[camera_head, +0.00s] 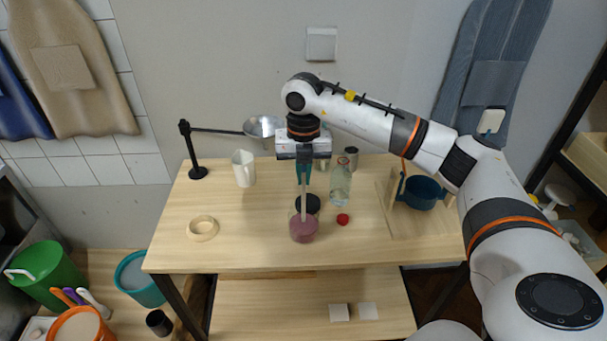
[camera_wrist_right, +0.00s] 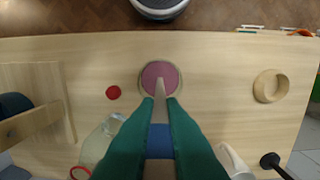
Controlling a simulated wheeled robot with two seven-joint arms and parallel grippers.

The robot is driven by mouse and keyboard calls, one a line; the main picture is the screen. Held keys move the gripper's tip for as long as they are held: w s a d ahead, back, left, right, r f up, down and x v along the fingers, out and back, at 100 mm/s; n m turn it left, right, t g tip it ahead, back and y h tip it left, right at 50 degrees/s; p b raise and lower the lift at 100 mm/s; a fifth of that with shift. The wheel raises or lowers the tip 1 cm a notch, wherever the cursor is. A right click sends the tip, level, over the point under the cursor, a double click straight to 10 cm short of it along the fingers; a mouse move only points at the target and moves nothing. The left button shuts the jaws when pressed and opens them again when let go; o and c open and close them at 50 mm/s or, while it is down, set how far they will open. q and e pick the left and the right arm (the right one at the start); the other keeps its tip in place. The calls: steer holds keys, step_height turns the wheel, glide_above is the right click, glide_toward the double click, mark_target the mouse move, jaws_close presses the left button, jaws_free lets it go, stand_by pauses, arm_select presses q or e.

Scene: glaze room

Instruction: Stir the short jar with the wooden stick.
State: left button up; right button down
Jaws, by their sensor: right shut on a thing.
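The short jar (camera_head: 303,233), clear and holding mauve-pink liquid, stands near the front middle of the table. It also shows in the right wrist view (camera_wrist_right: 149,73), seen from above. My right gripper (camera_head: 304,180), with green fingers, is above the jar and shut on the wooden stick (camera_head: 304,207). The stick points steeply down, its lower end over or in the pink liquid in the jar mouth; the exact depth is hidden. In the right wrist view the stick (camera_wrist_right: 159,90) runs from between the fingertips (camera_wrist_right: 160,102) into the jar's outline. My left gripper is not in view.
A white pitcher (camera_head: 243,170), wooden ring (camera_head: 202,237) and black stand (camera_head: 190,150) are left. A blue pot (camera_head: 423,192) is right.

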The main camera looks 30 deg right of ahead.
steer(key=shift+r+p, duration=1.85)
steer(key=shift+r, duration=1.2)
steer(key=shift+r+p, duration=1.7)
steer(key=shift+r, duration=0.8)
